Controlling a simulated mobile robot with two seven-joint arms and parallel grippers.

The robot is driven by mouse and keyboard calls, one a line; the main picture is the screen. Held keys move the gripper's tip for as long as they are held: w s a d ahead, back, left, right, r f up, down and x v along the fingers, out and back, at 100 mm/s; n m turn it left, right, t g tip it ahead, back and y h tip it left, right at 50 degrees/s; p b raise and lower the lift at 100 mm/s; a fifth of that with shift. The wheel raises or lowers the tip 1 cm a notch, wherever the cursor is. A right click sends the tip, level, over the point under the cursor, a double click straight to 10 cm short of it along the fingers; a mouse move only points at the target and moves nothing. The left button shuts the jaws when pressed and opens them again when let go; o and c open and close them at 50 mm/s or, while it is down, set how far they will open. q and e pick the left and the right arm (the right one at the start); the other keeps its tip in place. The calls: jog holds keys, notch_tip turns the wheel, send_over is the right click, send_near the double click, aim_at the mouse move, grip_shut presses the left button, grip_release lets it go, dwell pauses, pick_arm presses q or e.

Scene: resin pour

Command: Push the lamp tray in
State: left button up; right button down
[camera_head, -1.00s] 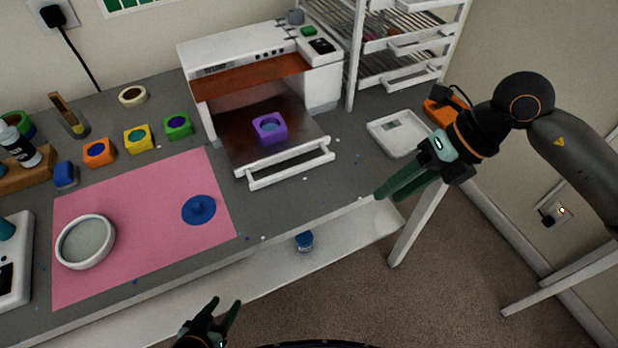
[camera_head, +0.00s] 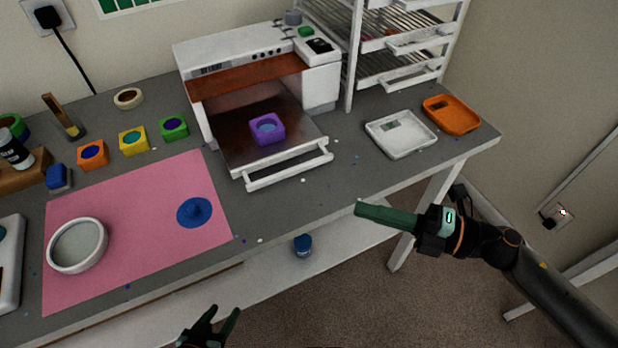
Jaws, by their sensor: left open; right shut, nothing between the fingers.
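The lamp tray (camera_head: 230,151) is pulled out of the front of the white lamp box (camera_head: 188,62). Its dark plate carries a purple mould (camera_head: 267,129) with a bluish filling, and a white bar handle (camera_head: 290,165) runs along its front edge. My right gripper (camera_head: 358,208) is shut and empty, in front of and to the right of the handle, apart from it, pointing left. My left gripper (camera_head: 226,312) is open and empty at the bottom of the view, in front of the table edge.
White (camera_head: 402,150) and orange (camera_head: 451,115) trays lie right of the lamp box, below a wire rack (camera_head: 400,60). Coloured moulds stand at left. A blue jar (camera_head: 303,246) sits on the lower shelf.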

jog(key=p+x, duration=0.1)
jog(key=x, duration=0.3)
jog(key=p+x, duration=0.1)
jog(key=x, duration=0.3)
jog(key=shift+w+a+r, duration=0.15)
jog(key=shift+a+r, duration=0.1)
jog(key=shift+a, duration=0.1)
jog(key=w, duration=0.1)
jog(key=w+a, duration=0.1)
jog(key=w, duration=0.1)
jog(key=shift+a+f, duration=0.15)
jog(key=shift+f, duration=0.05)
jog(key=shift+w+a, duration=0.2)
jog(key=shift+w, duration=0.15)
